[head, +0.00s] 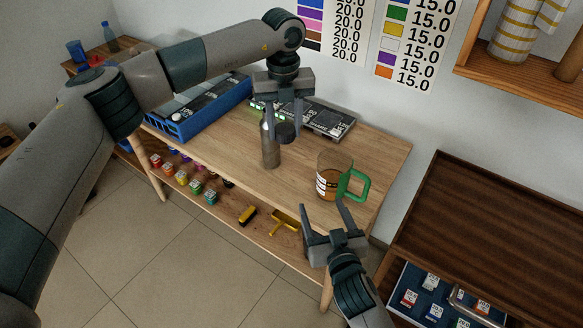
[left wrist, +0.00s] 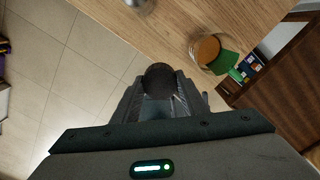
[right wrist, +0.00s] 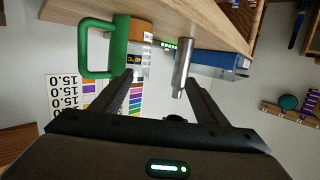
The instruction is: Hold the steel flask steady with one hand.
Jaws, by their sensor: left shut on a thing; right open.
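The steel flask (head: 270,148) stands upright on the wooden table near its front edge, its slim neck partly behind my left gripper. It also shows as a silver cylinder in the right wrist view (right wrist: 182,62). My left gripper (head: 285,128) is above and just right of the flask, shut on a dark round cap (head: 285,134); the cap also shows between the fingers in the left wrist view (left wrist: 160,80). My right gripper (head: 326,212) is open and empty, off the table's front edge and below the mug. It is apart from the flask.
A mug with a green handle (head: 356,186) stands right of the flask. A blue crate (head: 190,115) and a dark device (head: 320,120) are at the table's back. Several small coloured jars (head: 182,178) and yellow tools (head: 285,222) lie on the lower shelf. A dark wooden cabinet (head: 500,235) stands right.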

